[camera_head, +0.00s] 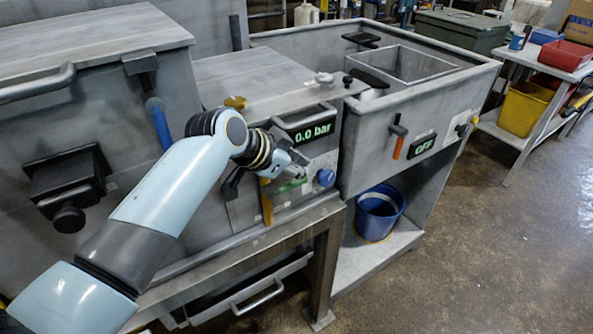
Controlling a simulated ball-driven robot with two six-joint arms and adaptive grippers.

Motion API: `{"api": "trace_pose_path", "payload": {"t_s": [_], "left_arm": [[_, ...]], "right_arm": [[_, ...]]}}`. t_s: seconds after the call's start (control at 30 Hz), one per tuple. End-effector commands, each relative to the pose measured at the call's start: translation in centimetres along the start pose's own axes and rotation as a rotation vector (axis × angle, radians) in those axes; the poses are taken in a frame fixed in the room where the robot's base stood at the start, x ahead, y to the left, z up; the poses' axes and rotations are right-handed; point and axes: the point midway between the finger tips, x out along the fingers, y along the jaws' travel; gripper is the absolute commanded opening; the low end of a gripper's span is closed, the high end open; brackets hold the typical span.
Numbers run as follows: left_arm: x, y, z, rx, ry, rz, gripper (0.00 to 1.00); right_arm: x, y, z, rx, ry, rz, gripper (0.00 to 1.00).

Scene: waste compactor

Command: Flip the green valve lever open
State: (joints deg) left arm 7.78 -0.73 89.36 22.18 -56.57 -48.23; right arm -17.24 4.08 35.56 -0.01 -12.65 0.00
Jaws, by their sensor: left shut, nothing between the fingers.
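The green valve lever (291,186) is on the front panel of the grey compactor, low on the panel under the "0.0 bar" display (314,131). It looks roughly horizontal, and part of it is hidden by my gripper. My left gripper (299,167) is shut and empty, just above and in front of the lever. I cannot tell whether its fingers touch it. A yellow lever (266,203) hangs down left of the green one. A blue knob (326,178) sits to its right. My right gripper is not in view.
A blue-handled lever (159,124) and a black box with a knob (67,187) are on the left. An orange-handled lever (398,146) and an "OFF" display (424,144) are on the right unit. A blue bucket (378,213) stands below. The floor at right is clear.

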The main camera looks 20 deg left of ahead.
Motion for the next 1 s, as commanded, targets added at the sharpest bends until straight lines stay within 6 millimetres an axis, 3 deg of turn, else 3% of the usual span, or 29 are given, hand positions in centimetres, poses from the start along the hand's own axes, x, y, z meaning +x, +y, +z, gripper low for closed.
{"api": "trace_pose_path", "payload": {"t_s": [0.3, 1.0], "left_arm": [[1.4, 0.0, 1.4, 0.000, 0.001, -0.001, 0.00], [2.5, -0.8, 0.9, 0.009, -0.062, 0.009, 0.00]], "right_arm": [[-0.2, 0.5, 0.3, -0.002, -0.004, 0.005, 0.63], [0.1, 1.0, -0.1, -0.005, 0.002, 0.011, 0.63]]}}
